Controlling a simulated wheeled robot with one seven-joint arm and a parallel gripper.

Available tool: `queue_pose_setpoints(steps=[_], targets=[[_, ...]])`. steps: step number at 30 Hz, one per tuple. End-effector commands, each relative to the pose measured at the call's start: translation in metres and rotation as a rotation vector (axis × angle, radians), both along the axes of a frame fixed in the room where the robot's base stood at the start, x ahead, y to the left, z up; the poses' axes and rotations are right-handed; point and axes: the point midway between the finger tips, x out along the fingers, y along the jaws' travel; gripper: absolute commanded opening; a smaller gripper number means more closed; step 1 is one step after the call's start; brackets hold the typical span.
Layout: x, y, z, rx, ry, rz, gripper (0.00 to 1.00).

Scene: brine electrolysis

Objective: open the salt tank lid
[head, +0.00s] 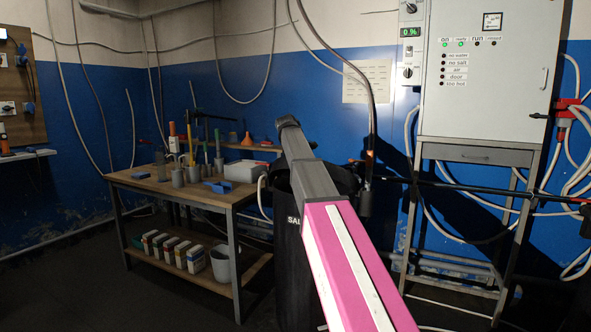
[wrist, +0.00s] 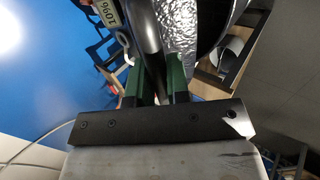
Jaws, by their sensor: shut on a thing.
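The black salt tank (head: 294,262) stands upright right of the workbench, its lettering partly covered by my pink and grey arm. Its dark top shows on both sides of the arm; how far the lid is open cannot be told there. In the wrist view, my gripper (wrist: 156,88) has two green fingers shut on a dark curved bar (wrist: 151,45), which looks like the lid handle. A crinkled silver surface (wrist: 203,32) lies just beyond the fingers, perhaps part of the lid. The fingertips cannot be made out in the head view.
A workbench (head: 228,198) with cups, tools and a white box (head: 243,171) stands left of the tank. A white control cabinet (head: 483,75) on a metal stand is at the right, with cables around it. A hanging hose (head: 373,100) comes down close behind the tank.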

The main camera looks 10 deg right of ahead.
Motion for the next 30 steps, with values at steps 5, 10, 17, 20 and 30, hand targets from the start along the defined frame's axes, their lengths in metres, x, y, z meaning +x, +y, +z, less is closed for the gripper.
queue_pose_setpoints(steps=[5,10,17,20,30], targets=[[0.026,-0.015,0.032,0.076,0.104,-0.001,0.0],[0.043,-0.029,0.053,0.088,0.12,-0.001,0.0],[0.073,-0.051,0.079,0.086,0.119,-0.002,0.0],[0.089,-0.061,0.089,0.115,0.16,-0.002,0.0],[0.137,-0.097,0.11,0.167,0.232,0.001,0.0]])
